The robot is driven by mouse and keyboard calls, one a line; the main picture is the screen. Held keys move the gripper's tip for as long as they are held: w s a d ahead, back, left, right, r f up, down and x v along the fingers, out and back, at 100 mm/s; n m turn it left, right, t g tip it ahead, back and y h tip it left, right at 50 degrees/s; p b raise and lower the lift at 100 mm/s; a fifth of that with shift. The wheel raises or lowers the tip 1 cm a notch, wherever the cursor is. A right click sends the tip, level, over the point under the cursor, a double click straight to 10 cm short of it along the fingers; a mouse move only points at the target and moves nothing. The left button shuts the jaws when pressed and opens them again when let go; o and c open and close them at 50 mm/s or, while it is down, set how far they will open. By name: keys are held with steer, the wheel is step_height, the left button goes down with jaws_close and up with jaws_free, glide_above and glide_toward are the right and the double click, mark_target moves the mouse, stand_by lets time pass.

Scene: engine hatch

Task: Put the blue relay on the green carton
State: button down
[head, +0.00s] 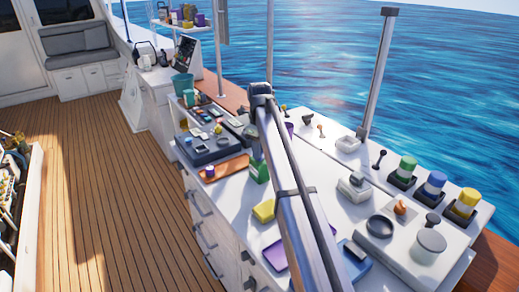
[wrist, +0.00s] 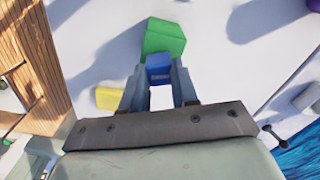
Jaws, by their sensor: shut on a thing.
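The blue relay (wrist: 158,68) is between the two fingertips of my gripper (wrist: 157,78) in the wrist view, and my gripper is shut on it. The green carton (wrist: 163,38) is just beyond the relay there, and the relay overlaps its near edge in the picture. I cannot tell whether the two touch. In the head view the green carton (head: 258,169) stands on the white counter, just below my gripper (head: 257,151). My arm and hand hide the blue relay in the head view.
A yellow block (head: 264,210) sits nearer on the counter; it also shows left of my fingers in the wrist view (wrist: 108,98). An orange tray (head: 225,170) lies left of the carton. A purple pad (head: 274,254) and several capped jars stand farther right.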

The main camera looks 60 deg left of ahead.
steer(key=shift+f, duration=0.1)
steer(key=c, duration=0.9)
jaws_free()
steer(key=shift+o, duration=0.2)
step_height(320, 180, up, 12)
